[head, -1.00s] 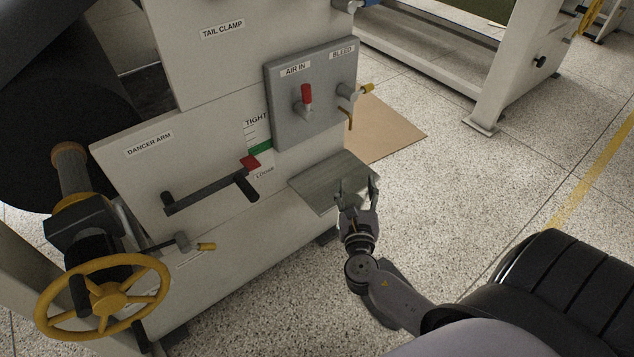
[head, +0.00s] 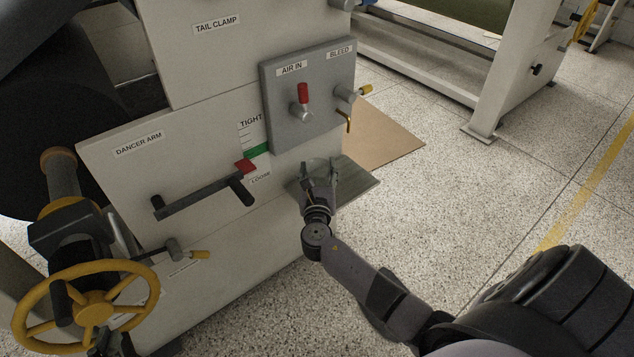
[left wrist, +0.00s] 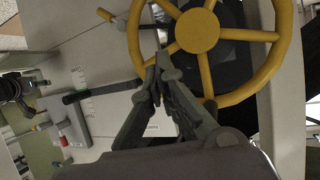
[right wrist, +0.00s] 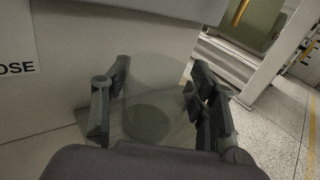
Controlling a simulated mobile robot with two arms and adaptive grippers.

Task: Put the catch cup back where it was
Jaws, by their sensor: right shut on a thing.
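The catch cup (right wrist: 155,92) is clear and see-through, between the fingers of my right gripper (right wrist: 158,95) in the right wrist view. My right gripper (head: 319,168) is shut on it, beside the machine panel and over the grey shelf plate (head: 358,184). The cup is hard to make out in the head view, and I cannot tell whether it touches the plate. My left gripper (left wrist: 158,72) has its fingertips together and looks empty, near the yellow handwheel (left wrist: 198,32).
The grey valve box (head: 282,118) with a red lever (head: 303,93) and a bleed valve (head: 347,94) is above the plate. A brown floor mat (head: 392,140) lies behind. The floor to the right is clear.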

